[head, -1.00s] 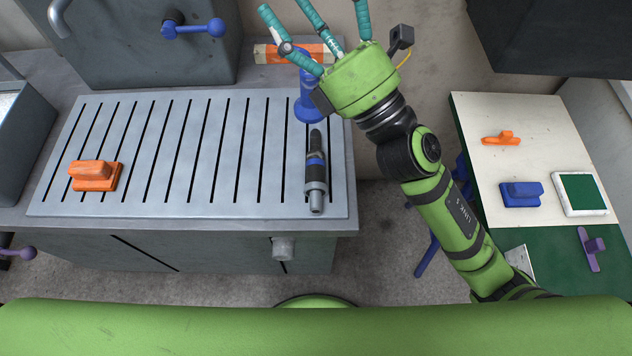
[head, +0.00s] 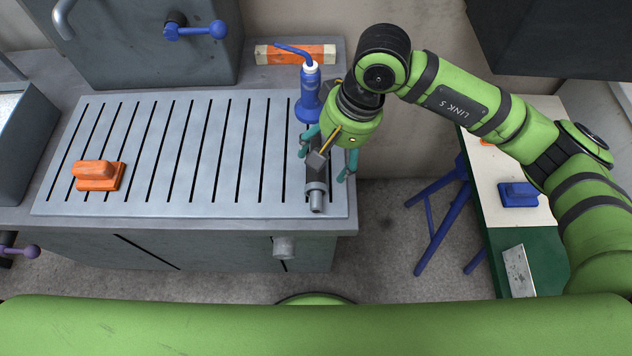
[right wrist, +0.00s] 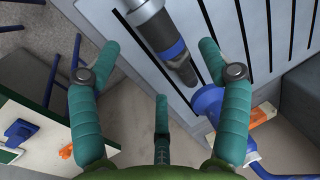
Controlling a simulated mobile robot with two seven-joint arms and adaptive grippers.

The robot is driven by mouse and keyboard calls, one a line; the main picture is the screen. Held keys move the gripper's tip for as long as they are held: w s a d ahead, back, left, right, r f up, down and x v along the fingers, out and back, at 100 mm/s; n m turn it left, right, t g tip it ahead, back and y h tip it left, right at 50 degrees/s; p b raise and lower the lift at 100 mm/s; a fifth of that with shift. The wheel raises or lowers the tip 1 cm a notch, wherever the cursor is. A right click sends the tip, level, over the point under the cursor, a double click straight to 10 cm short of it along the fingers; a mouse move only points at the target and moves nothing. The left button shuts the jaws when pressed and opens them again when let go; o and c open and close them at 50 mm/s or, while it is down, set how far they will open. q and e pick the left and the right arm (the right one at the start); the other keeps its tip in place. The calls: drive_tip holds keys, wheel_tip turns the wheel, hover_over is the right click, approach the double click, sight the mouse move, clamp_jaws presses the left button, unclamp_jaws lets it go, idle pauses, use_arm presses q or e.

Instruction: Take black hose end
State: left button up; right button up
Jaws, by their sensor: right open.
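The black hose end (head: 316,190), a dark tube with a grey metal nozzle and a blue band, lies near the right edge of the slotted metal worktop (head: 190,207). My right gripper (head: 327,165) is above it, pointing down, and hides most of it in the head view. In the right wrist view the hose end (right wrist: 162,38) lies ahead, between and beyond the spread teal fingers (right wrist: 165,85). The gripper is open and holds nothing. My left gripper is not in view.
A blue bottle-like tool (head: 308,100) stands close behind the hose end. An orange block (head: 96,174) sits at the worktop's left. A cabinet with a blue handle (head: 196,29) stands behind. A blue-legged stool (head: 430,215) and a side table (head: 490,190) are at right.

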sight(316, 181)
drive_tip(key=p+x, duration=0.2)
drive_tip(key=x, duration=0.2)
drive_tip(key=shift+f, duration=0.2)
drive_tip(key=shift+a+f, duration=0.15)
drive_tip(key=shift+f, duration=0.2)
drive_tip(key=c, duration=1.4)
